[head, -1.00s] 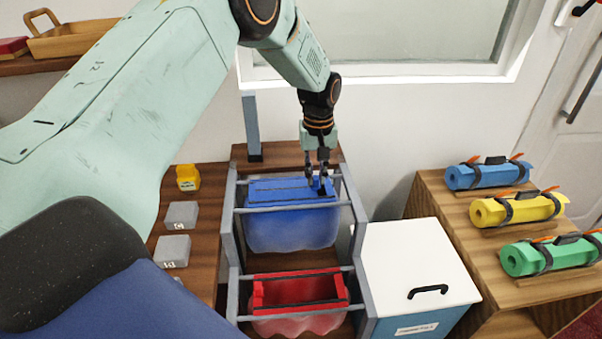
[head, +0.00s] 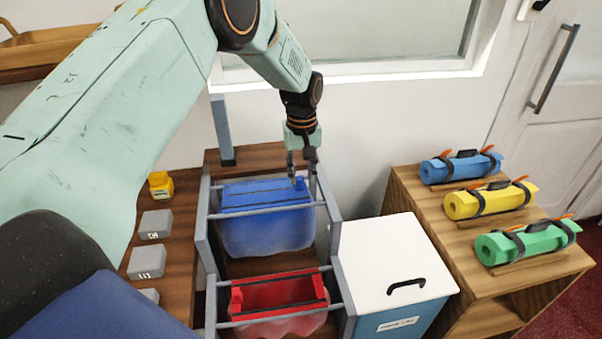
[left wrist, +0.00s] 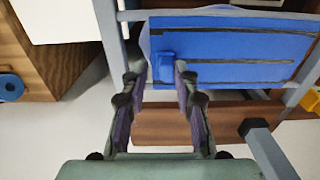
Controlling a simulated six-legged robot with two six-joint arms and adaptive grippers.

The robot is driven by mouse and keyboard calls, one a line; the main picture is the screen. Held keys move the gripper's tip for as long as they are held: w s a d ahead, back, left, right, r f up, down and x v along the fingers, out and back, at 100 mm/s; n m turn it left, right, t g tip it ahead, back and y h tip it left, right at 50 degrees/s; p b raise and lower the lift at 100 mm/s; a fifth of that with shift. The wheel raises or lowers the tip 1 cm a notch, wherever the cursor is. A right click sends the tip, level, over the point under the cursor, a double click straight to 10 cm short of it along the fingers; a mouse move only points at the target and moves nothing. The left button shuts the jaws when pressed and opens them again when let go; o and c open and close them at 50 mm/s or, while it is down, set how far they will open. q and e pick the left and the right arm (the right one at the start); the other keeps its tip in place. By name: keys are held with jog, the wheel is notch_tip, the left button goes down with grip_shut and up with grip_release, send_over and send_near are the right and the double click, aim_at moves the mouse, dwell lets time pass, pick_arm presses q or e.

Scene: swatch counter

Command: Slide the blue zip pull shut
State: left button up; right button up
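The blue zip pull (head: 300,183) is a small blue block at the right end of the blue bag's top (head: 262,195) in the head view. It also shows in the left wrist view (left wrist: 166,68). The top is flat blue with thin dark lines along it, and no gaping mouth shows. My left gripper (head: 302,172) is over that right end. In the left wrist view its fingers (left wrist: 160,75) are spread apart, with the pull just beyond the tips and no visible grip on it. My right gripper is not in view.
A grey rack frame (head: 209,225) surrounds the blue bag and a red bag (head: 279,292) with an open mouth. A white-lidded box (head: 385,250) stands to the right. A wooden stand (head: 415,205) holds rolled mats. Grey blocks (head: 156,224) lie at the left.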

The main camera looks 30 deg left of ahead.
pick_arm(q)
jog(key=shift+o, duration=0.5)
jog(key=shift+a+f, duration=0.1)
jog(key=shift+a, duration=0.05)
jog(key=shift+s, duration=0.1)
notch_tip(320, 180, up, 12)
dwell(0.4)
jog(key=shift+s+f, duration=0.1)
